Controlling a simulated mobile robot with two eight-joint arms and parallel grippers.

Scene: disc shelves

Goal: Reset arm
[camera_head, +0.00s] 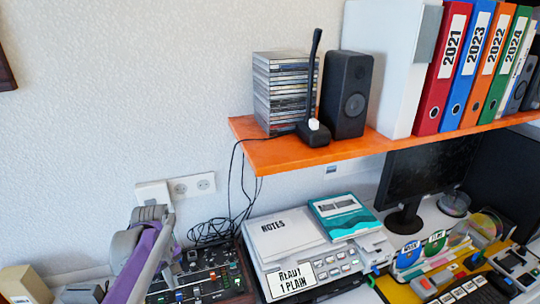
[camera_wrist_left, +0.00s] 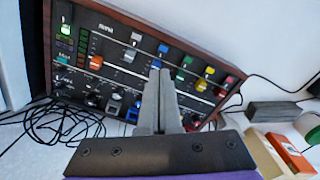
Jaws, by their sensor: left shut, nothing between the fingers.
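My left arm (camera_head: 150,245), grey and purple, comes in at the lower left of the head view, in front of the wall and beside the mixer. In the left wrist view my left gripper (camera_wrist_left: 160,73) has its grey fingers together, with nothing between them. The fingers point toward the control mixer (camera_wrist_left: 118,52) and hide part of its face; I cannot tell whether they touch it. The mixer also shows in the head view (camera_head: 210,276), partly behind my arm. My right gripper is not in view.
An orange shelf (camera_head: 290,153) holds a disc stack (camera_head: 280,95), a black speaker (camera_head: 346,95) and several binders. Below are a labelled grey box (camera_head: 300,262), a monitor (camera_head: 428,170) and crowded desk items. Black cables (camera_head: 208,230) lie behind the mixer.

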